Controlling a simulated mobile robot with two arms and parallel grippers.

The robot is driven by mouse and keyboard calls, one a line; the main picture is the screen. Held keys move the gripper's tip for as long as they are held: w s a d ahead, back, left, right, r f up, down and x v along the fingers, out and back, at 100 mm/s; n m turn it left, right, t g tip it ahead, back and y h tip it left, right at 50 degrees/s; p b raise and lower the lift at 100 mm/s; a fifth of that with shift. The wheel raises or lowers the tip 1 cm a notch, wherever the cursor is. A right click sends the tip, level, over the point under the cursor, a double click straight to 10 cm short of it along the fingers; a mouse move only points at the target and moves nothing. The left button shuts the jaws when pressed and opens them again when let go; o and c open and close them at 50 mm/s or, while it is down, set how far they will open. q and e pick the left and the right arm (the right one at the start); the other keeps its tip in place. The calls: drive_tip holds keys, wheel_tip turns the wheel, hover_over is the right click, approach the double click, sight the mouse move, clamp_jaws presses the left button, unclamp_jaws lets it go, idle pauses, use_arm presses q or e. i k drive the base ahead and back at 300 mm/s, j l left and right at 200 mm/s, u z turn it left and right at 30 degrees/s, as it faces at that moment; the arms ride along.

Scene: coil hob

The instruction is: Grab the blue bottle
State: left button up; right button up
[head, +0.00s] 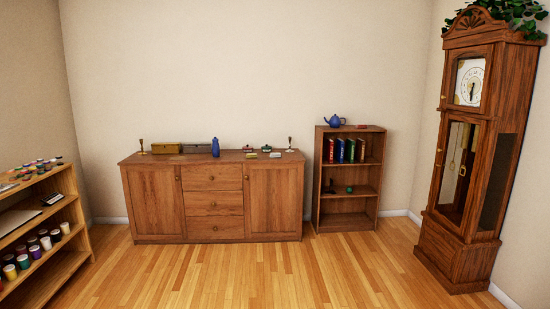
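A small blue bottle (215,147) stands upright on top of the wooden sideboard (160,202) against the far wall. It is near the middle of the top, at the front, just right of a grey box. Neither of my grippers shows in the head view, and nothing is seen touching the bottle.
The sideboard top also holds a brass box (166,148), a grey box (197,148) and candlesticks (290,144). A bookcase (318,175) with a blue teapot (334,121) stands right. A grandfather clock (462,150) and paint shelf (75,185) flank clear wooden floor (270,275).

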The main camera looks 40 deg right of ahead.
sight(215, 150)
drive_tip(key=i+l+z, duration=0.9)
drive_tip(key=i+z, duration=0.15)
drive_tip(key=i, duration=0.25)
drive_tip(key=i+l+z, duration=0.1)
drive_tip(key=i+z, duration=0.25)
drive_tip(key=i, duration=2.25)
drive_tip(key=i+l+u, duration=0.1)
drive_tip(key=i+u, duration=0.15)
drive_tip(key=i, duration=0.3)
drive_tip(key=i+l+u, duration=0.2)
drive_tip(key=i, duration=0.35)
drive_tip(key=i+l+u, duration=0.25)
drive_tip(key=i, duration=0.25)
drive_tip(key=l, duration=0.1)
